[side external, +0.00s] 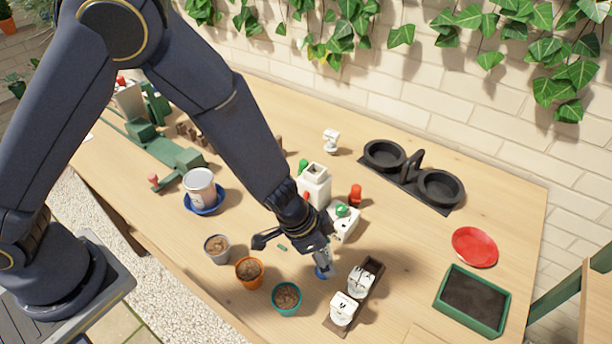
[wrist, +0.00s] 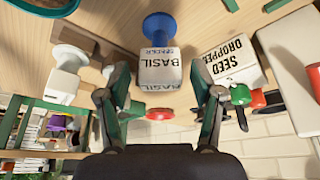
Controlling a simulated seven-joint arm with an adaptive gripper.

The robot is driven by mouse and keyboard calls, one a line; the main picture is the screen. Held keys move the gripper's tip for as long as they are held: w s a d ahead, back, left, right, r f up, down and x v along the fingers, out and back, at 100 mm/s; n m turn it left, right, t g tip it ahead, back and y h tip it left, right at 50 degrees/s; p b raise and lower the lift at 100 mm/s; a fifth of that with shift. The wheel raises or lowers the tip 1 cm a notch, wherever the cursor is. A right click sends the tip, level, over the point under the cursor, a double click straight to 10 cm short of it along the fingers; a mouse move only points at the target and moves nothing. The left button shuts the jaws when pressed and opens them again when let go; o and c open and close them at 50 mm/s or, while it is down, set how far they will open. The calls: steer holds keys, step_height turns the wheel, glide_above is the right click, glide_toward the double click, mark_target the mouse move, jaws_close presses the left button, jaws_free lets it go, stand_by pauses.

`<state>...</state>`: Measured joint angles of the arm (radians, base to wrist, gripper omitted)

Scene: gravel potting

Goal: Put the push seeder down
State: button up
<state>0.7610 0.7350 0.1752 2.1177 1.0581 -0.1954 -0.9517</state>
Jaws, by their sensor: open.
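A white block lettered BASIL (wrist: 160,68) with a blue knob shows in the wrist view; I take it to be the push seeder. It stands between the spread fingertips of my gripper (wrist: 160,82), with a visible gap on either side. In the side view only the blue knob (side external: 321,272) shows clearly, at the table just below my gripper (side external: 322,250), which hides the rest. My gripper is open, low over the table.
A brown tray (side external: 374,266) with white knobbed pieces (side external: 343,308) is close on the right. The white seed dropper (side external: 345,228) stands behind my gripper. Orange (side external: 250,271) and teal (side external: 287,298) pots stand left. A green tray (side external: 472,300) and red saucer (side external: 475,247) lie right.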

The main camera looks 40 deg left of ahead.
steer(key=v, duration=1.2)
steer(key=a+r+n+t+y, duration=0.1)
steer(key=a+r+n+y, duration=0.15)
steer(key=a+r, duration=0.5)
steer(key=a+r+n+t+y, duration=0.1)
steer(key=a+r+n+y, duration=0.2)
steer(key=a, duration=0.7)
steer(key=s+a+r+n+h, duration=0.2)
steer(key=s+a+r, duration=0.3)
steer(key=s, duration=0.6)
step_height(320, 180, up, 3)
steer(key=shift+f+n, duration=0.2)
steer(key=shift+n, duration=0.55)
